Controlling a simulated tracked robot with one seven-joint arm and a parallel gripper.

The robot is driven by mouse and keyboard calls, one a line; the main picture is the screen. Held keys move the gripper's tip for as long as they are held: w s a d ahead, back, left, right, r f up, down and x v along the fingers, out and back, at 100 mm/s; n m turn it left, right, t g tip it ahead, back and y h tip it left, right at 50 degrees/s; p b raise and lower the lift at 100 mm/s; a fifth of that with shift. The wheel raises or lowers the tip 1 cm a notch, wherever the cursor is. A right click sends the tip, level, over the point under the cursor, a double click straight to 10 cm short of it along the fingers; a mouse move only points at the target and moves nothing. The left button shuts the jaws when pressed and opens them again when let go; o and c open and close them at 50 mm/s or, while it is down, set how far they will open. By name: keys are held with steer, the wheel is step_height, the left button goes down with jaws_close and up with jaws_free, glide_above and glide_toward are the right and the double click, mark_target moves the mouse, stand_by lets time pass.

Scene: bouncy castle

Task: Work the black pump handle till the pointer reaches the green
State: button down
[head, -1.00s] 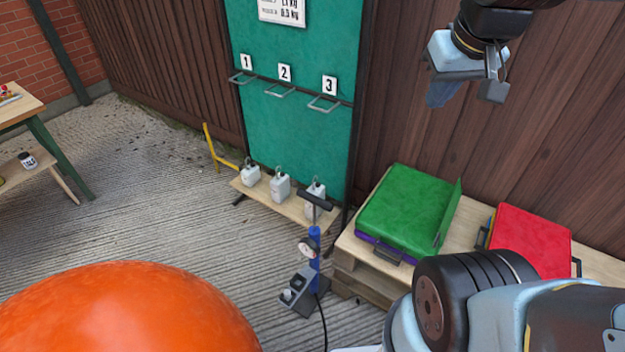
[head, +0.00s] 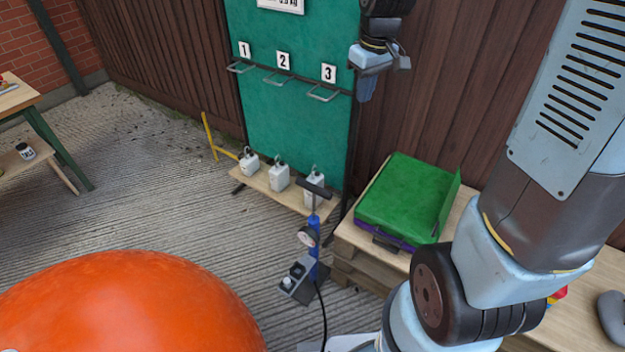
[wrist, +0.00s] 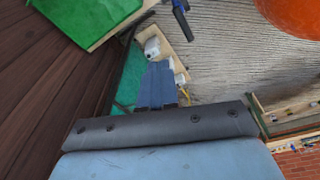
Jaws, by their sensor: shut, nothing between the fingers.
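The blue floor pump (head: 315,225) stands on the concrete in the head view, with its black T-shaped handle (head: 314,188) raised on a thin rod. A round gauge (head: 307,237) sits on its side; its pointer and green zone are too small to read. My gripper (head: 367,92) is shut and empty, pointing down in front of the wooden fence. In the head view it appears above and to the right of the handle, apart from it. In the wrist view the closed blue fingers (wrist: 160,84) show, and the dark handle (wrist: 180,20) is near the top edge.
A green case (head: 408,200) lies on a wooden pallet (head: 350,235) right of the pump. White weights (head: 279,177) stand on a low shelf behind it. A green board (head: 300,130) with hooks rises behind. A large orange ball (head: 130,305) fills the lower left.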

steer(key=w+a+f+n+g, duration=0.1)
steer(key=w+a+f, duration=0.1)
steer(key=f, duration=0.5)
steer(key=w+a+f+n+g, duration=0.1)
steer(key=w+a+f+n, duration=0.1)
steer(key=f, duration=0.4)
steer(key=w+a+f+n+g, duration=0.1)
steer(key=w+a+f, duration=0.3)
steer(key=f, duration=0.3)
steer(key=shift+w+a+f+y, duration=0.15)
steer(key=shift+a+f+y, duration=0.2)
steer(key=shift+y, duration=0.05)
steer(key=shift+f, duration=0.1)
steer(key=f, duration=0.4)
steer(key=s+a+f, duration=0.1)
steer(key=f, duration=0.4)
steer(key=s+f, duration=0.1)
steer(key=f, duration=0.3)
steer(key=shift+s+a+f, duration=0.1)
steer(key=shift+a+f, duration=0.15)
steer(key=shift+a, duration=0.05)
glide_above(315, 214)
steer(key=w, duration=0.1)
step_height(315, 214, down, 10)
steer(key=shift+r, duration=0.1)
steer(key=shift+s+d+f, duration=0.1)
steer(key=shift+f, duration=0.3)
